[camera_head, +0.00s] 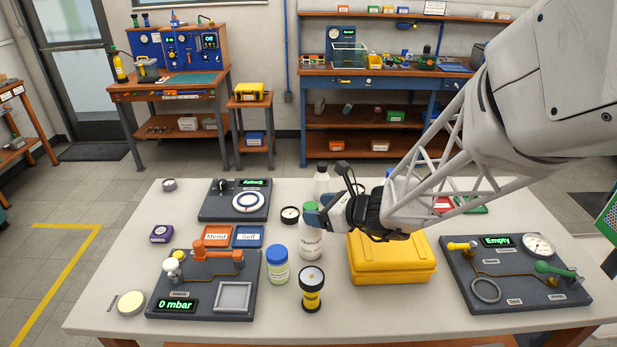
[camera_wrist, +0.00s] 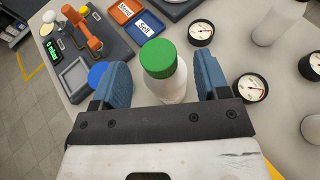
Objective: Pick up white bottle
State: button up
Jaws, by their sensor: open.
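A white bottle with a green cap (camera_head: 312,243) stands upright on the table in the middle of the head view. In the wrist view this green-capped bottle (camera_wrist: 165,88) shows between the two blue fingers of my gripper (camera_wrist: 162,72), with a gap on each side. In the head view my gripper (camera_head: 322,212) is at the height of the cap and partly covers it. My gripper is open and holds nothing. A second white bottle (camera_head: 321,178) stands farther back, and it shows at the upper right of the wrist view (camera_wrist: 276,22).
A blue-capped jar (camera_head: 277,266) stands close left, and a yellow-black gauge (camera_head: 311,291) in front. A yellow case (camera_head: 392,260) lies to the right. A black-rimmed gauge (camera_head: 290,215) lies just behind left. Test panels occupy both table sides.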

jog(key=shift+x, duration=1.5)
grip_shut()
